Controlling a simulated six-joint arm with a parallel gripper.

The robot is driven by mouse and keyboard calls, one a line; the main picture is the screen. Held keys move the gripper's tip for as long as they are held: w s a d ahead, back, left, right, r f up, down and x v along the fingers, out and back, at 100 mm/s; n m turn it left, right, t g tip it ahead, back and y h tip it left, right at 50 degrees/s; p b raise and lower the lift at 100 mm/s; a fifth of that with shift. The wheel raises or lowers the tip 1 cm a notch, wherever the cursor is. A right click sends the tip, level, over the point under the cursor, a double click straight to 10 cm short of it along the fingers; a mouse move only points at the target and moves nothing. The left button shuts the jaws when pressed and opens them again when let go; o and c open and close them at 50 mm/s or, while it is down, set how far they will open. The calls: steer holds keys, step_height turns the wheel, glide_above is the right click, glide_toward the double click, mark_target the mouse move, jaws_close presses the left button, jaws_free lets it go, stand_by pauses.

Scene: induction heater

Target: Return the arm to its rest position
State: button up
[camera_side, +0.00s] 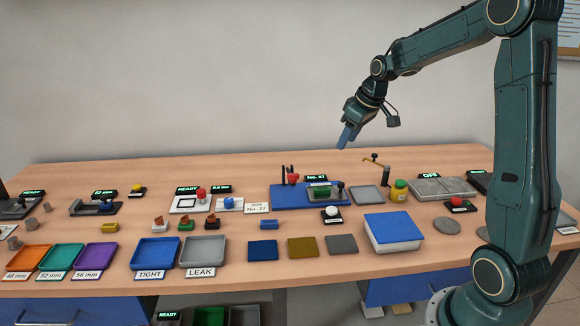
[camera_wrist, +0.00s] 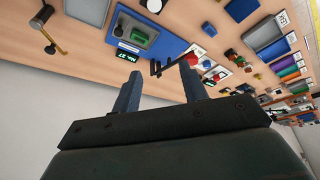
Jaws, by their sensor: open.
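My gripper (camera_side: 347,137) is raised well above the back of the table, its blue fingers pointing down and to the left. In the wrist view its two blue fingers (camera_wrist: 158,92) stand apart with nothing between them. The gripper touches nothing on the table. The arm is folded out from its base at the right, with the forearm high in front of the wall.
The wooden table (camera_side: 225,175) carries a blue fixture (camera_side: 305,197), a white box with a blue lid (camera_side: 393,230), a yellow jar (camera_side: 399,191), a grey plate (camera_side: 443,187), and trays labelled TIGHT (camera_side: 155,253) and LEAK (camera_side: 204,251). The air around the gripper is clear.

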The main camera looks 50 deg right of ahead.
steer(key=s+a+r, duration=0.4)
steer(key=s+a, duration=0.3)
steer(key=a, duration=0.3)
steer(key=s+a+r, duration=0.3)
steer(key=s+a, duration=0.5)
steer(key=a, duration=0.1)
steer(key=s+a+f+t, duration=0.1)
steer(key=s+a, duration=0.2)
steer(key=s, duration=0.5)
steer(key=shift+a+f, duration=0.25)
steer(key=shift+f, duration=0.05)
